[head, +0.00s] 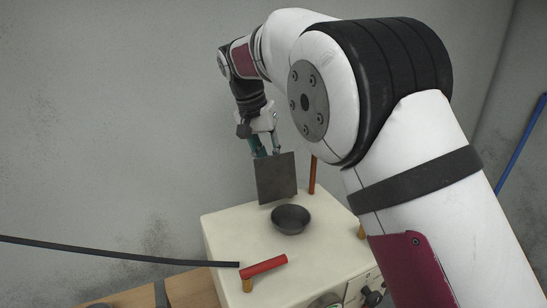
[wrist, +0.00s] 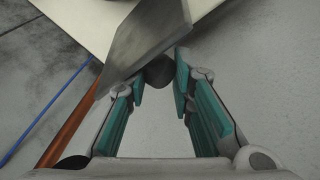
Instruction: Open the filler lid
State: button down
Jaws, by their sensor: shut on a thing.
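The filler lid (head: 276,178) is a flat dark grey square plate. In the head view it stands nearly upright behind the round dark filler bowl (head: 291,218), whose mouth is uncovered. The bowl sits in the top of a cream machine box (head: 235,225). My gripper (head: 264,150) is at the lid's upper, far side. In the wrist view my gripper (wrist: 161,73) has its fingertips shut on a dark round knob (wrist: 159,74) beside the slanted lid (wrist: 142,38). The lid's hinge is not clearly visible.
A red handle (head: 264,266) lies at the box's front left, near a dark bar (head: 120,253) from the left. A copper rod (head: 313,176) rises behind the box, right of the lid. A wall is close behind. My arm hides the box's right side.

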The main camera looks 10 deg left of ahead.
jog(key=shift+s+a+f, duration=0.2)
jog(key=shift+a, duration=0.35)
jog(key=c, duration=1.4)
grip_release()
jog(key=shift+o, duration=0.2)
jog(key=shift+d, duration=0.1)
jog(key=shift+w+d+r, duration=0.1)
jog(key=shift+d, duration=0.05)
jog(key=v, duration=1.2)
